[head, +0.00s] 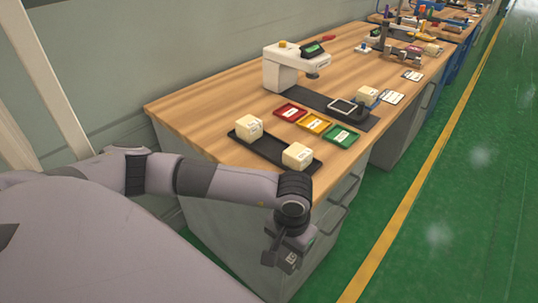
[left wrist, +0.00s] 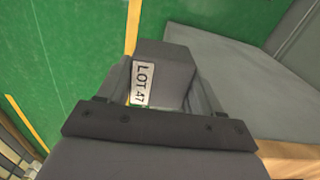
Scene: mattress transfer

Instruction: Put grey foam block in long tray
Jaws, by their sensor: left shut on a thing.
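My left gripper (head: 286,252) hangs in front of the bench's near end, below the tabletop and out over the floor. It is shut on the grey foam block (left wrist: 176,68), which has a white label reading "LOT 47" in the left wrist view. In the head view only a small part of the block shows. The long black tray (head: 270,147) lies on the near end of the bench, above and behind the gripper. A cream block (head: 249,128) sits at its left end and another cream block (head: 297,156) at its right end. The middle between them is bare. My right gripper is out of view.
Red (head: 290,112), yellow (head: 314,123) and green (head: 340,136) trays lie just behind the long tray. A white press-like machine (head: 285,66) and a dark scale-like device (head: 343,107) stand farther back. The bench edge and drawers are close to my gripper.

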